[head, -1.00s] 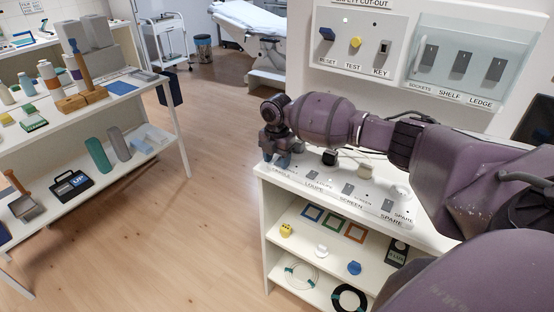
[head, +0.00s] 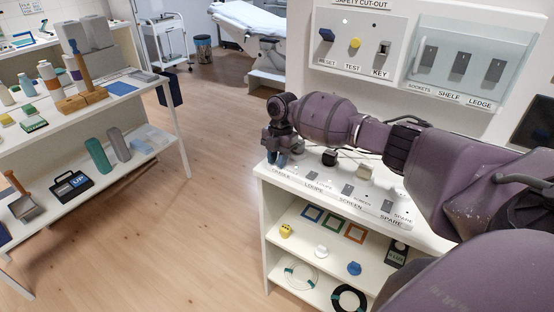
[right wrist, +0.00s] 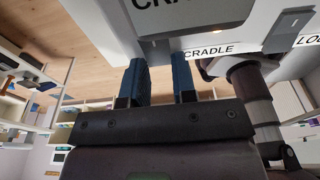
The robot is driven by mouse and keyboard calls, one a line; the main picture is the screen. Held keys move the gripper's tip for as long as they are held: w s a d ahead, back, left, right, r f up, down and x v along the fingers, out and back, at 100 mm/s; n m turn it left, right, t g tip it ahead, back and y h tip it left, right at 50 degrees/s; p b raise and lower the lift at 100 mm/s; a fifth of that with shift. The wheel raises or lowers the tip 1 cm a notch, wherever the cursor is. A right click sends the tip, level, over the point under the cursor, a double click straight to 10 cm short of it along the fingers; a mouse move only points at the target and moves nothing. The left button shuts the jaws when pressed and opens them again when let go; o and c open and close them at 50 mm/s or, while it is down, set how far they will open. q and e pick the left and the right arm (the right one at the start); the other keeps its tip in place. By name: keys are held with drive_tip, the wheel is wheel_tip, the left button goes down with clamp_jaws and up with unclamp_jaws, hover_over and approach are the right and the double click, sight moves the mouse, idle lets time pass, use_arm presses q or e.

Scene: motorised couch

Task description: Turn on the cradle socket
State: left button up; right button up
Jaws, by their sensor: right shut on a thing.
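A white socket strip (head: 330,188) lies along the front of the counter, with grey switches labelled CRADLE, LOUPE, SCREEN and SPARE. My right gripper (head: 277,157) points down at the strip's left end, above the CRADLE label (head: 281,172). It hides the cradle switch in the head view. In the right wrist view my right gripper (right wrist: 160,82) has its two blue fingers against the strip's edge, left of a small CRADLE label (right wrist: 208,50). The fingers are apart and shut on what seems to be the cradle switch, which is mostly hidden. My left gripper is not in view.
The loupe switch (head: 321,178) and a black plug (head: 330,158) are close to the right. A wall panel has RESET, TEST and KEY controls, beside a clear cover (head: 470,52) over several switches. Shelves below hold small items.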

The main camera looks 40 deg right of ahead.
drive_tip(key=shift+w+d+g+y+b, duration=0.15)
drive_tip(key=shift+g+y+b, duration=0.2)
drive_tip(key=shift+y, duration=0.45)
drive_tip(key=shift+r, duration=0.1)
drive_tip(key=o, duration=0.9)
drive_tip(key=v, duration=1.1)
drive_tip(key=shift+d+b, duration=0.2)
drive_tip(key=shift+b, duration=0.15)
